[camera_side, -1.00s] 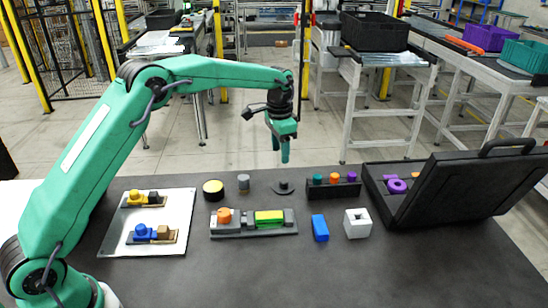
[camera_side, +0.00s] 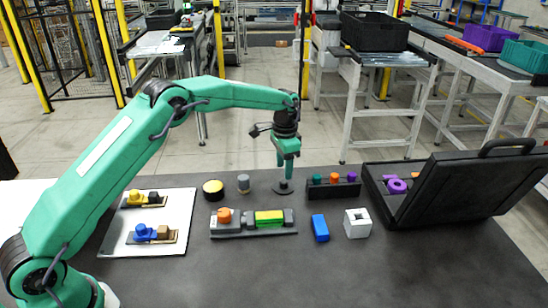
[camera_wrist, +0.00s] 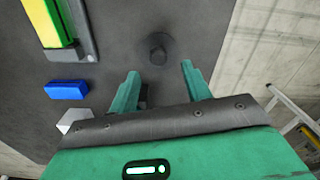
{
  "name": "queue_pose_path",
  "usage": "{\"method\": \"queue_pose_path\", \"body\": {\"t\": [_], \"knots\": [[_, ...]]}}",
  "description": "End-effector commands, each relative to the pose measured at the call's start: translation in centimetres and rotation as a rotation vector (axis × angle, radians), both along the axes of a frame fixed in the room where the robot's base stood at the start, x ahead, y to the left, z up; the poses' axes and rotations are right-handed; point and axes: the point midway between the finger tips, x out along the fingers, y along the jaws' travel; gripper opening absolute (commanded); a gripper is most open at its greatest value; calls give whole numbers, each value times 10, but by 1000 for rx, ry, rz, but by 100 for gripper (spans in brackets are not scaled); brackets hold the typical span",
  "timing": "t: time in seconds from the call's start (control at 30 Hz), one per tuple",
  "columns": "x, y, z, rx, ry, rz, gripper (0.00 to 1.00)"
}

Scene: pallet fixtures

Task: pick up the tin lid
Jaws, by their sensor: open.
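The tin lid looks like a dark, flat round disc with a small knob on top. It lies on the dark table in the side view (camera_side: 283,188) and shows in the wrist view (camera_wrist: 172,44), just beyond the fingertips. My gripper (camera_side: 286,174) is directly over the lid in the side view, fingers pointing down, close to the knob. In the wrist view my gripper (camera_wrist: 162,72) has its two fingers spread with nothing between them. The side view does not show clearly whether a fingertip touches the lid.
A rack with coloured pegs (camera_side: 333,190) stands right of the lid. A grey cylinder (camera_side: 243,184) and a yellow-topped round tin (camera_side: 213,189) stand left. In front are a fixture (camera_side: 228,232), a blue block (camera_side: 320,228) and a white block (camera_side: 357,223). An open black case (camera_side: 460,188) is farther right.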

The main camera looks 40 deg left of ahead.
Motion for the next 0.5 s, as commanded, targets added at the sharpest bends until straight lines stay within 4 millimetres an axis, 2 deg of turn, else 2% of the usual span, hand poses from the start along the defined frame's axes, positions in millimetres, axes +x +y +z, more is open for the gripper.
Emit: {"method": "queue_pose_path", "body": {"t": [0.23,0.5], "knots": [[-1,0,-9,0,1,0,48],[-4,-1,-40,0,1,0,48]]}}
